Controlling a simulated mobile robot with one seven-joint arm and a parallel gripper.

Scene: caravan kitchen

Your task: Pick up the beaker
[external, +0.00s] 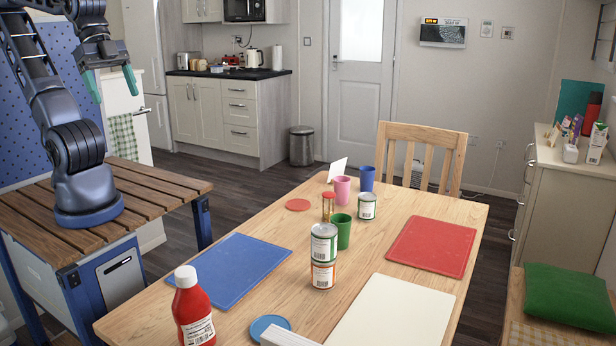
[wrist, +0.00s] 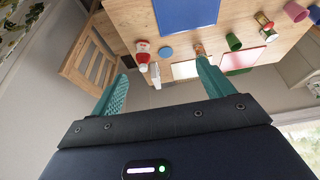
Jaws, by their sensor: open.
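Three plain cups that could be the beaker stand upright on the wooden table: a green one (external: 341,235) near the middle, a pink one (external: 342,190) behind it, and a blue one (external: 366,178) beside the pink one. The wrist view also shows the green cup (wrist: 233,42) and the pink cup (wrist: 295,11). My gripper (external: 111,84) is open and empty, with teal fingers. It is raised at the upper left, well away from the cups.
Two stacked cans (external: 324,250) stand just in front of the green cup; another can (external: 367,206) and a red-lidded jar (external: 328,207) are close to it. A red sauce bottle (external: 192,310) stands at the near edge. Blue (external: 230,270) and red (external: 433,246) mats lie flat.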

